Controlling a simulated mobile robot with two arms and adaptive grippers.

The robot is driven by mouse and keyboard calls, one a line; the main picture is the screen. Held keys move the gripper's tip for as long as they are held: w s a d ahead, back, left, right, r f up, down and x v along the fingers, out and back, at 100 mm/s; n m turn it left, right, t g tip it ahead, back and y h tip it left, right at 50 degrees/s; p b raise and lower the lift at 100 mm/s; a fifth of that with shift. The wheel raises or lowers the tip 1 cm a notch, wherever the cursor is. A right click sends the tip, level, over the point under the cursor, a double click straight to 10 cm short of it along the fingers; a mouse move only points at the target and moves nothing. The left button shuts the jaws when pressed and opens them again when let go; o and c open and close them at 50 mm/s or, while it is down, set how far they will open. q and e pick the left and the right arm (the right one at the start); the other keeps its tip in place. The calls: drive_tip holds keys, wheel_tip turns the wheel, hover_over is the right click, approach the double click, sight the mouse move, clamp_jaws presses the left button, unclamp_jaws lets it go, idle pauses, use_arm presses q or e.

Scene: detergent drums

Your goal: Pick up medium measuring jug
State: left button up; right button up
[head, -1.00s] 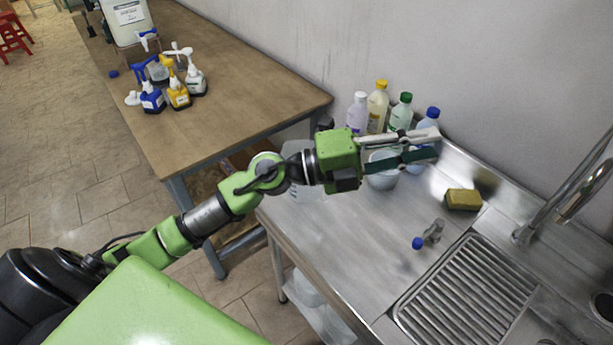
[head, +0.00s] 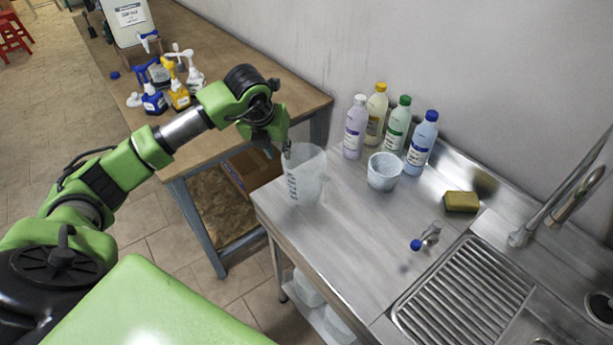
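A tall translucent measuring jug (head: 307,178) with dark scale marks stands upright at the left end of the steel counter. A smaller, white translucent jug or beaker (head: 384,172) stands to its right. The frames do not settle which one is the medium jug. My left gripper (head: 287,150) points downward at the tall jug's left rim. It is seen end-on and its fingers are mostly hidden, so I cannot tell whether they touch the jug or how far apart they are. My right gripper is not in view.
Several capped bottles (head: 396,128) stand along the wall behind the smaller jug. A yellow sponge (head: 461,201), a small blue-capped bottle (head: 430,236) and the sink's ribbed drainer (head: 465,295) lie to the right. A wooden table (head: 215,60) holds pump bottles. The counter's front middle is clear.

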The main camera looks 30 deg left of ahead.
use_arm(q)
drive_tip(key=p+x, duration=0.1)
drive_tip(key=x, duration=0.3)
drive_tip(key=shift+w+f, duration=0.1)
drive_tip(key=shift+f, duration=0.1)
drive_tip(key=p+x, duration=0.3)
drive_tip(key=x, duration=0.1)
drive_tip(key=shift+f, duration=0.15)
drive_tip(key=shift+w+a+f, duration=0.1)
drive_tip(key=shift+w+f, duration=0.05)
drive_tip(key=shift+f, duration=0.15)
drive_tip(key=shift+c, duration=0.4)
